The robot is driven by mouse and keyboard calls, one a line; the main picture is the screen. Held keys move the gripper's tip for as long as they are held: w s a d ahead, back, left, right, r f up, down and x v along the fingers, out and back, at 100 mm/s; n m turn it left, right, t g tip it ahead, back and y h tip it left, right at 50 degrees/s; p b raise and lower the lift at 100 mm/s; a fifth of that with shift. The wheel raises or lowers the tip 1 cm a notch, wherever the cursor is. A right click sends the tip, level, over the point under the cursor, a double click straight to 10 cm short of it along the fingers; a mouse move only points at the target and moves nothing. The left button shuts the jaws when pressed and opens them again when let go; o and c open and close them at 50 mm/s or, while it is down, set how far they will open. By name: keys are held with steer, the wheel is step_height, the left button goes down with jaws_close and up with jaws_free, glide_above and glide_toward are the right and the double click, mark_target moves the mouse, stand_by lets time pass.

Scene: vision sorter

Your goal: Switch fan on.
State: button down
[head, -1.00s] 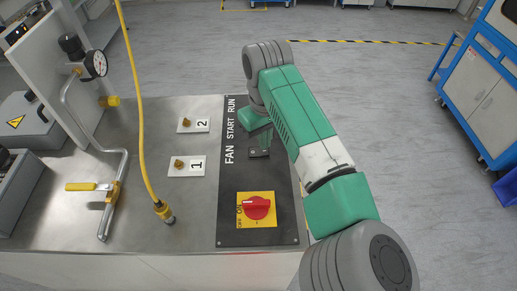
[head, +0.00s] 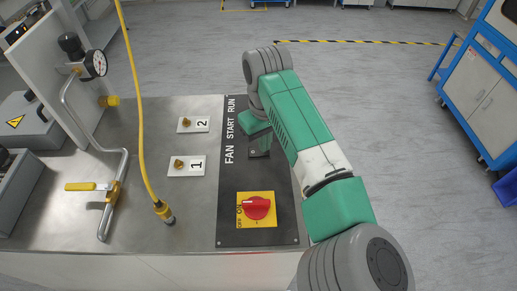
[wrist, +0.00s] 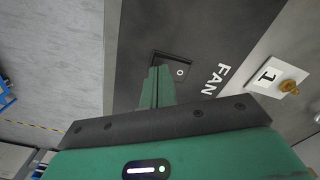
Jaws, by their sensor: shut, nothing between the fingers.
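The fan switch (head: 259,154) is a small black rocker on the dark panel, beside the white word FAN. In the wrist view, the rocker (wrist: 180,70) shows a white O mark on its visible side. My gripper (head: 265,148) is shut and empty, pointing down at the switch. In the wrist view, its green fingertips (wrist: 159,72) overlap the switch and hide part of it. I cannot tell whether they touch it or which way the rocker is tipped.
A red rotary knob (head: 256,208) on a yellow plate sits nearer on the same panel (head: 229,185). Left of the panel are numbered plates 1 (head: 187,166) and 2 (head: 194,125) with brass fittings. A yellow hose (head: 140,100) rises from the bench.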

steer(key=shift+f, duration=0.35)
steer(key=shift+r, duration=0.1)
step_height(320, 180, up, 7)
steer(key=p, duration=0.7)
